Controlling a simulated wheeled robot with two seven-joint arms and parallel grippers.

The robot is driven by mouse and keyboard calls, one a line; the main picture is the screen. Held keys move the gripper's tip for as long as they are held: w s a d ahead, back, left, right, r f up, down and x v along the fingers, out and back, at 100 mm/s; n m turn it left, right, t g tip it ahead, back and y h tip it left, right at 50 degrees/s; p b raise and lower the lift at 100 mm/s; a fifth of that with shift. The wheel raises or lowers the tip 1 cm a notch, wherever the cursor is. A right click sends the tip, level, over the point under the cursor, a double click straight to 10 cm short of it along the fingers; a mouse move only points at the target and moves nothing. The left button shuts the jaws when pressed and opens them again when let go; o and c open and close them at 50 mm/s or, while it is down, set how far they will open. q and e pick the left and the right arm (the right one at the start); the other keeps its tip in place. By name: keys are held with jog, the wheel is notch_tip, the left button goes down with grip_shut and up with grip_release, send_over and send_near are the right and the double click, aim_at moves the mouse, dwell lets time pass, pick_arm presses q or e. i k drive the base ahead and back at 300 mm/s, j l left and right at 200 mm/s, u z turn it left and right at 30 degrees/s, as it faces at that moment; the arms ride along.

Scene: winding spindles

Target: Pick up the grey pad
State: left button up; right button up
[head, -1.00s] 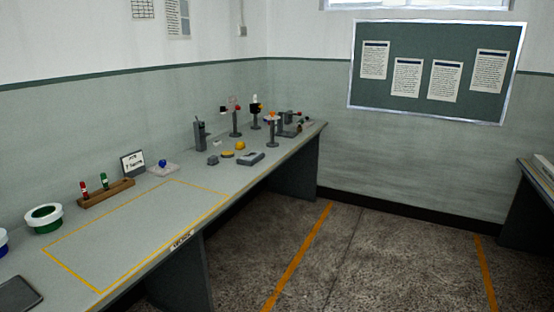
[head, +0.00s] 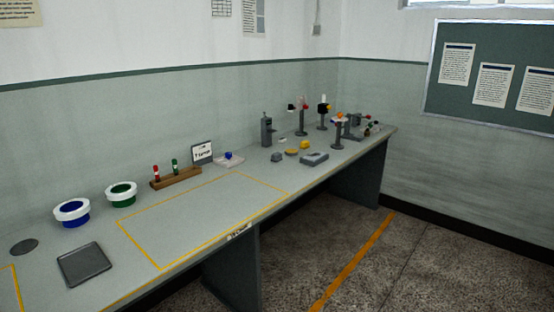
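Several grey things lie on the long bench, and I cannot tell for sure which is the grey pad. A small grey block (head: 277,157) sits toward the far part of the bench, left of a yellow piece. A larger flat grey piece (head: 314,159) lies to its right, near the front edge. A thin dark round disc (head: 24,247) lies flat at the near left, and a dark square tray (head: 84,264) lies in front and to the right of it. Neither gripper shows in the head view.
The bench (head: 290,187) has a bare yellow-outlined area in its middle. Blue (head: 72,213) and green (head: 121,194) white-rimmed bowls and a wooden rack (head: 176,178) stand behind it. Several small stands crowd the far end. Open floor (head: 300,262) lies right of the bench.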

aim_at(276, 157)
jog(key=u, duration=0.35)
jog(key=i+l+u, duration=0.3)
jog(key=u, duration=0.15)
jog(key=i+l+u, duration=0.25)
jog(key=l+u, duration=0.2)
